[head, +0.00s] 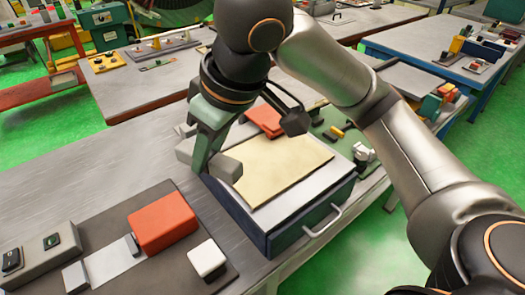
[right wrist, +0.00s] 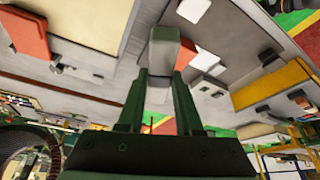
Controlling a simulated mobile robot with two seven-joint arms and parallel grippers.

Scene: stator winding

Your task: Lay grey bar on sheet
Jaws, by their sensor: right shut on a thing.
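The grey bar (head: 227,168) is in my right gripper (head: 205,162), which points down with its jaws shut on the bar. One end of the bar sticks out past the fingers, over the left edge of the pale beige sheet (head: 280,168). The sheet lies flat on top of a dark blue box with a drawer handle. I cannot tell whether the bar touches it. In the right wrist view the bar (right wrist: 165,50) shows between the fingers (right wrist: 160,98), with the beige sheet (right wrist: 105,22) at its left. My left gripper is not in view.
A red block (head: 265,121) lies behind the sheet. A dark mat at front left carries an orange block (head: 162,223), a white block (head: 207,259) and a grey switch box (head: 42,248). The bench (head: 70,185) is bare at the left. My right arm covers the upper right.

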